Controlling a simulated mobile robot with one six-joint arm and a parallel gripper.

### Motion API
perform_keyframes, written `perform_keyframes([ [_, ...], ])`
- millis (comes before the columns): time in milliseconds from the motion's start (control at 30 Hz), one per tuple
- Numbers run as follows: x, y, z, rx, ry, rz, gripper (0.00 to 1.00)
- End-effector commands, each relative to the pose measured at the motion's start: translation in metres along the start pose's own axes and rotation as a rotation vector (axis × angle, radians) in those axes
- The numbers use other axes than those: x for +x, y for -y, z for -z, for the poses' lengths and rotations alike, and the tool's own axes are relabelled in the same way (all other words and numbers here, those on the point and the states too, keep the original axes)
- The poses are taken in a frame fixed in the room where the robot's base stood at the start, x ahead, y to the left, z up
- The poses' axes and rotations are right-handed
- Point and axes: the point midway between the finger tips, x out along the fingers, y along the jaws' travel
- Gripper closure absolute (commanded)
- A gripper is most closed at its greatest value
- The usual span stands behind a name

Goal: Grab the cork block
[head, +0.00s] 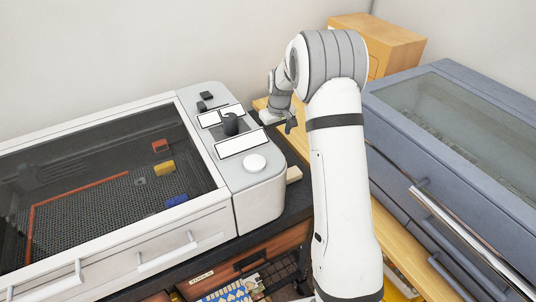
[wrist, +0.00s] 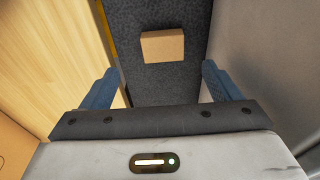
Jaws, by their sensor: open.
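The cork block (wrist: 162,46) is a small tan block lying on a dark speckled strip in the wrist view, ahead of my gripper and roughly midway between the lines of its fingers. My gripper (wrist: 160,69) is open and empty, with its two blue fingers wide apart. My gripper (head: 280,122) shows only in part there, behind the machine's control panel edge.
The white machine (head: 262,190) with a dark glass lid stands left of the strip. A grey-blue cabinet (head: 450,140) with a glass top stands at the right. A wooden box (head: 385,45) is behind.

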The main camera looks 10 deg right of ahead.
Motion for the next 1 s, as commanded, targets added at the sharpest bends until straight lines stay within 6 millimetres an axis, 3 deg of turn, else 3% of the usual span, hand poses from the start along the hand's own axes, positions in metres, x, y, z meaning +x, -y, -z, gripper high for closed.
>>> perform_keyframes([
  [633, 0.075, 0.005, 0.0, -0.009, 0.002, 0.004, 0.16],
  [933, 0.082, 0.004, 0.001, -0.009, -0.001, 0.003, 0.16],
  [1000, 0.081, 0.004, 0.001, -0.009, -0.001, 0.003, 0.2],
])
